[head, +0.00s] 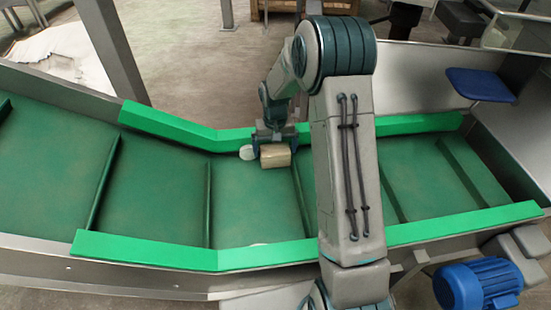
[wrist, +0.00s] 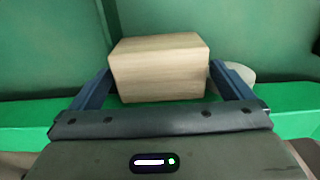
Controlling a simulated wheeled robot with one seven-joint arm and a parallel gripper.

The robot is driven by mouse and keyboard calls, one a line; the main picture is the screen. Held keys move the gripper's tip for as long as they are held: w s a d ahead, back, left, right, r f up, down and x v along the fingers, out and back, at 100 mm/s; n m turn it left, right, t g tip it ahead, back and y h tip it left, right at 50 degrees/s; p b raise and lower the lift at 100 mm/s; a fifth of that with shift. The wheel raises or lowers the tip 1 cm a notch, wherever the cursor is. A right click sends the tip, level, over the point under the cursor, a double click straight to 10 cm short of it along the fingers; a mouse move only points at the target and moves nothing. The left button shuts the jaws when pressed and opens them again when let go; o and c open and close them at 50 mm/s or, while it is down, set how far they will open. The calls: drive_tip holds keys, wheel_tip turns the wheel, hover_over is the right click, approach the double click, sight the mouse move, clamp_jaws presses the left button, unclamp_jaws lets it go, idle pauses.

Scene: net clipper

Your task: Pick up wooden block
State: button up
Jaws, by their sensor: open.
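The wooden block (head: 275,156) is a pale tan box on the green conveyor belt (head: 240,205), close to the belt's far green side rail. In the wrist view the block (wrist: 159,68) sits between the two blue fingers of my gripper (wrist: 160,88). The fingers are spread, one on each side of the block. I cannot tell whether either finger touches it. In the head view my gripper (head: 271,142) reaches down over the far rail at the block.
A white rounded object (head: 247,153) lies just left of the block; the wrist view shows it (wrist: 235,72) behind the right finger. Raised cleats (head: 208,200) cross the belt. Green side rails (head: 180,252) edge it. A blue motor (head: 477,285) is at lower right.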

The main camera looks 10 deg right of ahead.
drive_tip(key=shift+r, duration=0.1)
drive_tip(key=c, duration=0.9)
